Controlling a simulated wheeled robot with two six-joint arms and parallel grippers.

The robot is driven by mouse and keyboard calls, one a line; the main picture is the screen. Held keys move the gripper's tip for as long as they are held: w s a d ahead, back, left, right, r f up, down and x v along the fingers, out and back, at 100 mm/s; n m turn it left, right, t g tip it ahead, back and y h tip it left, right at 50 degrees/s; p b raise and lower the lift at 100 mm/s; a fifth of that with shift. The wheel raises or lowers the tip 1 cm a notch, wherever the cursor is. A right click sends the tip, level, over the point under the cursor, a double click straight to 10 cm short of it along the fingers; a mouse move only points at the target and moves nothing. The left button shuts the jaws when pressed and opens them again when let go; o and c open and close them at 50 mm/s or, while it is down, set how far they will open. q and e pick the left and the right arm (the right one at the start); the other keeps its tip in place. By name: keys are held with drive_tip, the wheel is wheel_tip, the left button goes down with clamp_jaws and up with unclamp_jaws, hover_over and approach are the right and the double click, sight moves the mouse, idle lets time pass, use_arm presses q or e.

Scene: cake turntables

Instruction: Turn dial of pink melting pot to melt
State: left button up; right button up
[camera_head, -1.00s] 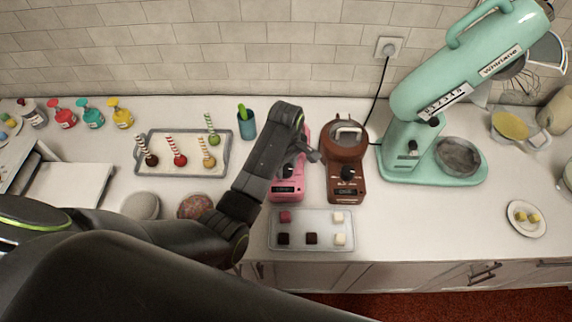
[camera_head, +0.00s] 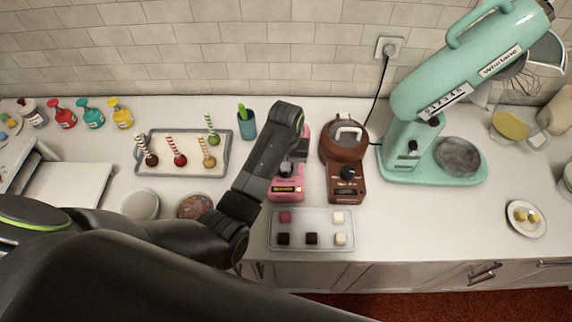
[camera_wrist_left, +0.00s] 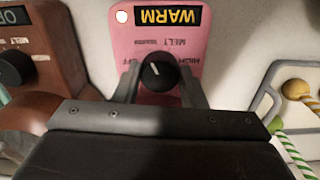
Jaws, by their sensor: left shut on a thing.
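The pink melting pot (camera_head: 286,193) stands on the counter, mostly hidden behind my left arm in the head view. In the left wrist view its pink front panel (camera_wrist_left: 190,47) appears upside down, with a lit display (camera_wrist_left: 167,17) reading WARM and the labels MELT, HIGH and OFF around the dial. Its black dial (camera_wrist_left: 158,72) has a white pointer line. My left gripper (camera_wrist_left: 160,85) has one finger on each side of the dial and is shut on it. The gripper also shows at the pot's front in the head view (camera_head: 288,168). My right gripper is not in view.
A brown melting pot (camera_head: 345,152) stands close on the right. A tray of small cubes (camera_head: 312,229) lies in front. A tray of cake pops (camera_head: 182,168) and a teal cup (camera_head: 247,127) are to the left. A mint stand mixer (camera_head: 405,128) stands further right.

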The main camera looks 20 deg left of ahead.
use_arm(q)
drive_tip(key=m, duration=0.4)
drive_tip(key=shift+m, duration=2.9)
drive_tip(key=o, duration=1)
